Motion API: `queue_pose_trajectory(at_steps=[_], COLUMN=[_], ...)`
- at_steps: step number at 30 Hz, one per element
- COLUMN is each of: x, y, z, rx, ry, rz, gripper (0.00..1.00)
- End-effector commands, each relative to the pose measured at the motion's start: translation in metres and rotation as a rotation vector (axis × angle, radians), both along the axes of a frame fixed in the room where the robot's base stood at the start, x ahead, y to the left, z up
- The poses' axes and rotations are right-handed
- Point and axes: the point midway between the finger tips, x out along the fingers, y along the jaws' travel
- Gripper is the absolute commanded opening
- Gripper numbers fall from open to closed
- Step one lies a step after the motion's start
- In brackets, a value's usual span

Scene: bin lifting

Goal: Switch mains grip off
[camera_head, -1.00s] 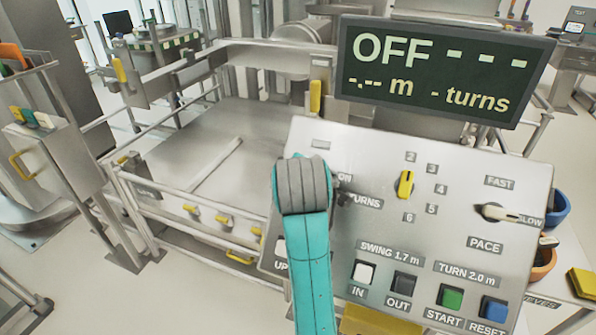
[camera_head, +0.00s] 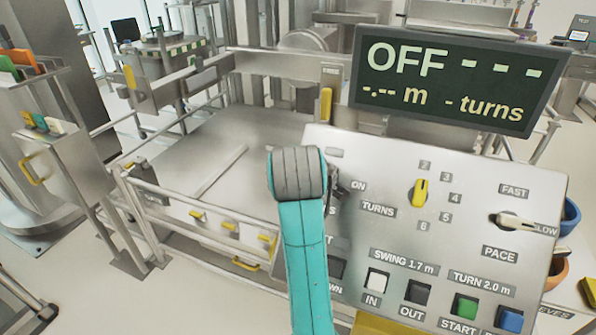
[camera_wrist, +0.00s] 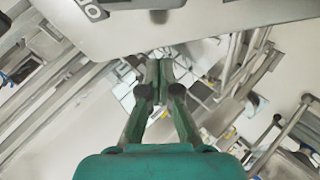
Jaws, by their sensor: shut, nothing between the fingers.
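The display (camera_head: 450,80) reads OFF, with dashes for metres and turns. Below it is the tilted grey control panel (camera_head: 470,200). The mains grip is not clearly visible; my teal arm covers the panel's left part, where an ON label (camera_head: 358,187) shows beside a dark part at the arm's edge. The yellow turns selector (camera_head: 420,193) and the white pace lever (camera_head: 512,221) are uncovered. In the wrist view my gripper (camera_wrist: 160,64) is shut and empty, its fingertips just below the panel edge (camera_wrist: 190,35). In the head view the fingers are hidden behind my arm.
The panel's lower row has a white IN button (camera_head: 377,280), a dark OUT button (camera_head: 417,291), a green START button (camera_head: 465,306) and a blue RESET button (camera_head: 509,319). A railed metal platform (camera_head: 215,150) lies left of the panel. Open floor (camera_head: 130,295) is at lower left.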

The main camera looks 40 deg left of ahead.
Motion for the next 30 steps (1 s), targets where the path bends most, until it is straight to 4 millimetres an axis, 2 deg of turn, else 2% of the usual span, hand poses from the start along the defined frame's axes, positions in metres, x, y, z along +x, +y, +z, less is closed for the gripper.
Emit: queue_pose_trajectory(at_steps=[15, 21, 30], x=[-0.058, -0.068, -0.069], y=[-0.041, -0.048, -0.049], z=[0.046, 0.053, 0.054], rx=[0.001, 0.0, 0.0], ry=[-0.002, 0.0, 0.0], rz=[0.0, 0.0, 0.0], gripper=[0.0, 0.0, 0.0])
